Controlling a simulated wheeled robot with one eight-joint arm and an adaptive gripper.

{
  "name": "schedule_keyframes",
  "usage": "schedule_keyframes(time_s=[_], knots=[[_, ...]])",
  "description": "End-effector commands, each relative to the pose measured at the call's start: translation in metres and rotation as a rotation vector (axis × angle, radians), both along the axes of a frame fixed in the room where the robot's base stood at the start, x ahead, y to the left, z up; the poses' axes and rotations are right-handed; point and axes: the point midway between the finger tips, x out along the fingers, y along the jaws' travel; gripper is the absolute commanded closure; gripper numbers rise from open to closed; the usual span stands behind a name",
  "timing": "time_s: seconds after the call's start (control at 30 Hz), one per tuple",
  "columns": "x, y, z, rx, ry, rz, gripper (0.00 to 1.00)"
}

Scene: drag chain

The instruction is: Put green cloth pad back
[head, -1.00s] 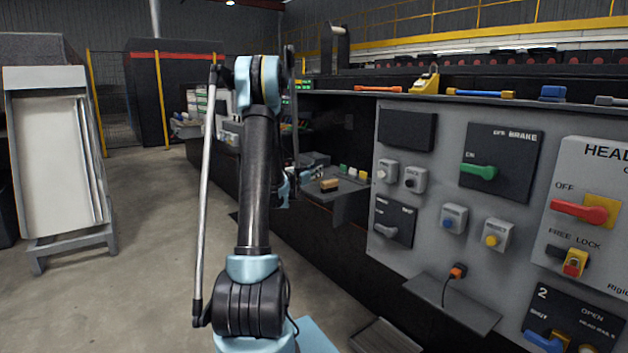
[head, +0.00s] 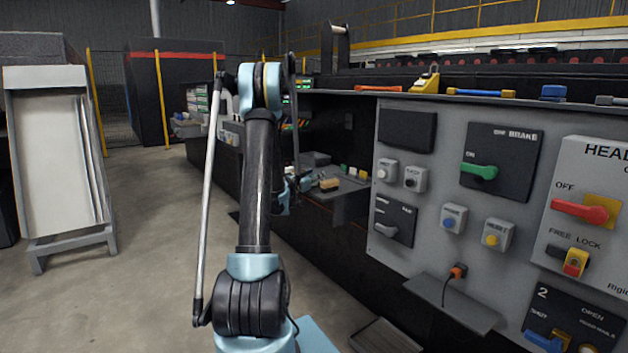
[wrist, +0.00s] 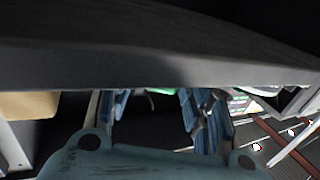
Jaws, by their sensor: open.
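My gripper (head: 305,182) is beside the left end of a grey shelf in the head view, small and partly hidden by my arm. In the wrist view its two blue fingers (wrist: 160,108) stand apart, so it is open. A dark flat edge (wrist: 150,65) crosses in front of the fingers and hides their tips. A small green patch (wrist: 165,91) shows between the fingers at that edge; I cannot tell whether it is the cloth pad. In the head view a small green piece (head: 344,169) sits at the back of the shelf, too small to identify.
The grey shelf (head: 350,207) holds a tan block (head: 330,184), a white piece (head: 353,171), a yellow piece (head: 363,174) and a grey box (head: 315,159). The control panel (head: 430,140) stands right of it.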

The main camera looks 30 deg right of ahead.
Motion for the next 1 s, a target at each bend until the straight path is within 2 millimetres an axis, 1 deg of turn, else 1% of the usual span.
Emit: schedule_keyframes(time_s=[0.07,0.23,0.5,0.7,0.8,1.0], knots=[[0.0,0.0,0.002,0.0,0.0,0.0,0.54],[-0.008,0.017,0.001,0.0,0.0,0.0,0.54],[-0.031,0.065,0.002,0.0,0.0,0.003,0.54],[-0.045,0.092,0.002,0.0,0.0,0.001,0.54],[-0.049,0.101,0.002,0.0,0.0,0.002,0.54],[-0.055,0.111,0.004,0.009,0.008,-0.002,0.54]])
